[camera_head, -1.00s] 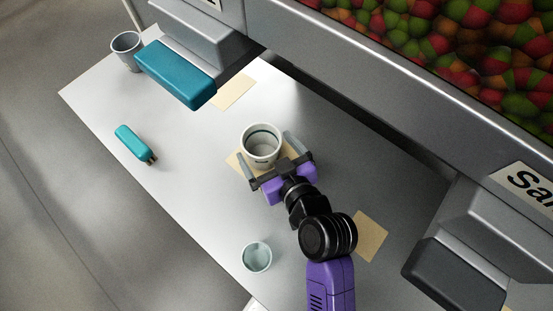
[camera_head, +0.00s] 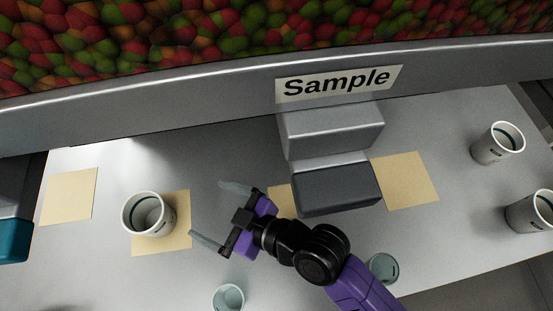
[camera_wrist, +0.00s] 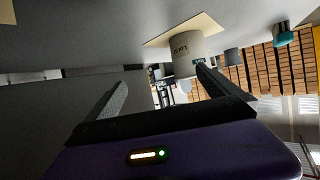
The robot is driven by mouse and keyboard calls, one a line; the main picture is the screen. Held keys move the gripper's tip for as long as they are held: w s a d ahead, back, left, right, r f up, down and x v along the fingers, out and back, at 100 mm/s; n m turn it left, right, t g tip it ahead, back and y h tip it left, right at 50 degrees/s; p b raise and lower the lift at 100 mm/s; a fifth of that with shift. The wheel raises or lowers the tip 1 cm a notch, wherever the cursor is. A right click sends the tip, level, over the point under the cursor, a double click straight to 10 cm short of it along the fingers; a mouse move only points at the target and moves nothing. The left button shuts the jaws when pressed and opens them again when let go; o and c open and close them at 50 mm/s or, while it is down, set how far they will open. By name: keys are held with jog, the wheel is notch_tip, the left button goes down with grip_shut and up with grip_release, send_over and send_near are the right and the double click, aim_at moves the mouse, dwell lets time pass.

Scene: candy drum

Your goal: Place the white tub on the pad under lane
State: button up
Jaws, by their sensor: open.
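A white tub (camera_head: 148,214) with a dark band inside its rim stands upright on a tan pad (camera_head: 178,240) at the left of the head view. In the wrist view, which is upside down, the tub (camera_wrist: 187,58) shows with dark lettering, its base against the pad (camera_wrist: 205,30). My gripper (camera_head: 207,212) is open and empty, to the right of the tub and apart from it. Its fingers point toward the tub. Both fingers also show in the wrist view.
A chute with a dark grey front (camera_head: 338,191) hangs below the "Sample" sign (camera_head: 338,83). Other pads (camera_head: 68,197) (camera_head: 410,183) lie bare. Two more white tubs (camera_head: 495,145) (camera_head: 530,212) stand at right. Clear cups (camera_head: 228,298) (camera_head: 383,268) stand near the front edge.

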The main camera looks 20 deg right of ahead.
jog(key=s+d+m+t+h, duration=0.1)
jog(key=d, duration=0.2)
jog(key=s+d+f+m+h, duration=0.1)
jog(key=d, duration=0.3)
jog(key=s+d+m+t+h, duration=0.1)
jog(key=d, duration=0.3)
jog(key=shift+d+f+t, duration=0.25)
jog(key=shift+f+t, duration=0.05)
jog(key=shift+f, duration=0.05)
jog(key=s+d+m+h, duration=0.1)
jog(key=d, duration=0.1)
jog(key=s+d+r+m+t+h, duration=0.1)
jog(key=s+d, duration=0.1)
jog(key=d, duration=0.1)
jog(key=s+d+m+h, duration=0.1)
jog(key=d, duration=0.2)
jog(key=shift+s+r+t, duration=0.15)
jog(key=shift+s+t, duration=0.15)
jog(key=shift+t, duration=0.1)
jog(key=s+d+r+m+t+h, duration=0.1)
jog(key=s+d+r+m+h, duration=0.2)
jog(key=s+d+r, duration=0.5)
jog(key=s+h, duration=0.1)
jog(key=s, duration=0.1)
jog(key=shift+s+r+m+t, duration=0.35)
jog(key=shift+r+m+t, duration=0.05)
